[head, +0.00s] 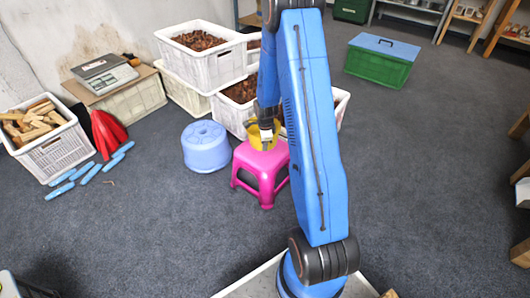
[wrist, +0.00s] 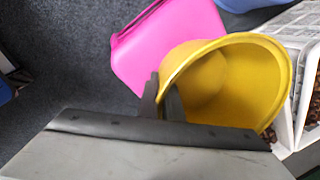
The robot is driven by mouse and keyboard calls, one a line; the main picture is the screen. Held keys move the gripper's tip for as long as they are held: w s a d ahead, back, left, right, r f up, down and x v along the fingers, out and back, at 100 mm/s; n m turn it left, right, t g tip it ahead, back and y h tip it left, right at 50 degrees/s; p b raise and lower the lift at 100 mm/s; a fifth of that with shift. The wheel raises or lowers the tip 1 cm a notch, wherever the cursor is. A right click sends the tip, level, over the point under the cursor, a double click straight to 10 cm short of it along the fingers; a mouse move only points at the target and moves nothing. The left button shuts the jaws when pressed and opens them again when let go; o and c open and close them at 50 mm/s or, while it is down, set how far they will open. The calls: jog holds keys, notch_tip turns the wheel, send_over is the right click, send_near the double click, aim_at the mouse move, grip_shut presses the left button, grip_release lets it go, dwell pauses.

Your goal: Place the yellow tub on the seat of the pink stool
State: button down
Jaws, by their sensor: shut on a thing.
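The yellow tub (head: 256,135) is in my gripper, over the back part of the pink stool (head: 262,164) in the head view. In the wrist view the yellow tub (wrist: 232,80) is tilted with its open mouth facing right, and my gripper (wrist: 165,98) is shut on its near rim. The pink stool (wrist: 165,45) lies beyond and left of the tub there. I cannot tell whether the tub touches the seat. My arm hides the stool's right side in the head view.
A blue stool (head: 206,146) stands left of the pink one. White crates of chestnuts (head: 207,66) stand behind. A crate of wooden blocks (head: 50,148) is far left, and a green box (head: 379,66) is back right. Open carpet lies in front.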

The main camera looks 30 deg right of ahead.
jog(key=shift+f, duration=2.15)
jog(key=c, duration=1.9)
grip_release()
jog(key=shift+f, duration=0.1)
jog(key=shift+c, duration=0.2)
